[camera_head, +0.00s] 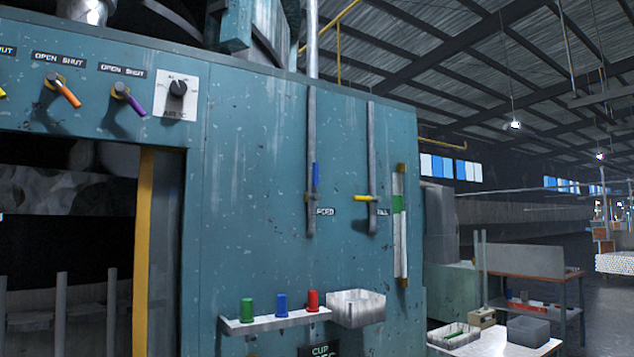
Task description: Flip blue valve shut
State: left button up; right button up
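The blue valve (316,176) is a blue lever on the left of two grey vertical pipes on the teal machine panel, right of the picture's middle. Its handle points straight up, in line with the pipe (312,120). A small label sits beside its lower end, too small to read surely. A yellow lever (362,198) on the right-hand pipe (372,140) lies level, across its pipe. Neither of my grippers is in view.
Below the valves, a shelf (270,324) holds green, blue and red cups, with a pale open bin (357,307) beside it. Orange and purple OPEN/SHUT levers and a black dial (178,89) are at upper left. A table (492,344) with boxes stands at lower right.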

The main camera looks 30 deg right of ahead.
aim_at(316, 196)
jog(key=l+z, duration=0.15)
jog(key=l, duration=0.4)
jog(key=i+l+z, duration=0.1)
jog(key=l, duration=0.5)
jog(key=l+z, duration=0.15)
jog(key=l, duration=0.4)
jog(key=i+l+z, duration=0.15)
jog(key=l, duration=0.4)
